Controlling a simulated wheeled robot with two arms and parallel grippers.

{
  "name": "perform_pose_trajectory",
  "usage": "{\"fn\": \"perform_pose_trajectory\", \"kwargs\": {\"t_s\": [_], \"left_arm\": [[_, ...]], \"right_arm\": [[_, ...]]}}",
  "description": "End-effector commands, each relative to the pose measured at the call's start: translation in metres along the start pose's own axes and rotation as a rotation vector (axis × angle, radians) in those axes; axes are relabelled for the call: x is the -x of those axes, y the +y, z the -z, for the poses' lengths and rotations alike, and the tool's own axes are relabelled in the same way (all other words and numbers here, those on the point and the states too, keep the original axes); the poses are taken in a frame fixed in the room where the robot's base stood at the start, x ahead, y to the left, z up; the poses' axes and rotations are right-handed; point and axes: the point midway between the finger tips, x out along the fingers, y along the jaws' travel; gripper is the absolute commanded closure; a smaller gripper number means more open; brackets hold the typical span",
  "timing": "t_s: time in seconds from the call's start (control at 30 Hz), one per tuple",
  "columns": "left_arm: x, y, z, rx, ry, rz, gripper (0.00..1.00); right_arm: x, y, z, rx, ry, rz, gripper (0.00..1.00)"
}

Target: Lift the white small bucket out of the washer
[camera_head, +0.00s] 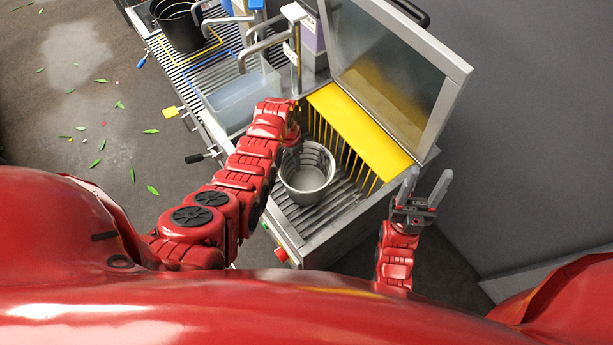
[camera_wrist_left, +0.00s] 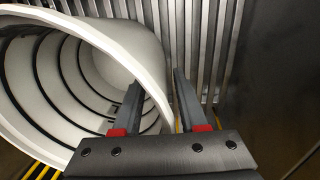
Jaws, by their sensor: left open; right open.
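The white small bucket (camera_head: 308,180) stands open side up on the slatted bed of the washer (camera_head: 345,213), under the raised lid. In the left wrist view the bucket (camera_wrist_left: 40,95) fills the left side, with dark rings inside. My left gripper (camera_head: 294,150) is at the bucket's far-left rim, partly hidden by its arm. In the wrist view my left gripper (camera_wrist_left: 157,85) is open, one finger inside the bucket and the other outside, with the rim between them. My right gripper (camera_head: 429,175) is open and empty, beside the washer's right edge.
The washer's clear framed lid (camera_head: 400,70) stands raised behind the bucket, above a yellow panel (camera_head: 358,132). A clear tub (camera_head: 237,98) and a black bucket (camera_head: 178,25) stand on the rack to the upper left. Leaves lie on the floor.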

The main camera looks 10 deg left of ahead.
Motion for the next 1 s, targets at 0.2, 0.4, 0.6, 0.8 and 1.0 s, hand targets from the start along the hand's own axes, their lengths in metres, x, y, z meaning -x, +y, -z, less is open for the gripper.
{"fn": "perform_pose_trajectory", "kwargs": {"t_s": [0.2, 0.4, 0.6, 0.8, 1.0], "left_arm": [[0.0000, 0.0000, 0.0000, 0.000, 0.000, 0.000, 0.64], [0.0001, 0.0001, -0.0001, 0.000, -0.001, -0.001, 1.00], [0.0001, 0.0001, -0.0002, 0.000, -0.001, -0.001, 1.00], [0.0002, 0.0001, -0.0002, 0.000, -0.001, -0.001, 1.00], [0.0002, 0.0001, -0.0002, 0.000, -0.001, -0.001, 1.00]], "right_arm": [[0.0001, 0.0000, 0.0000, 0.000, 0.000, 0.000, 0.48], [0.0002, 0.0000, 0.0000, 0.000, 0.000, 0.000, 0.48], [0.0001, 0.0000, 0.0000, 0.000, 0.000, 0.000, 0.48], [0.0001, 0.0000, 0.0000, 0.000, 0.000, 0.000, 0.48], [0.0001, 0.0000, 0.0000, 0.000, 0.000, 0.000, 0.48]]}}
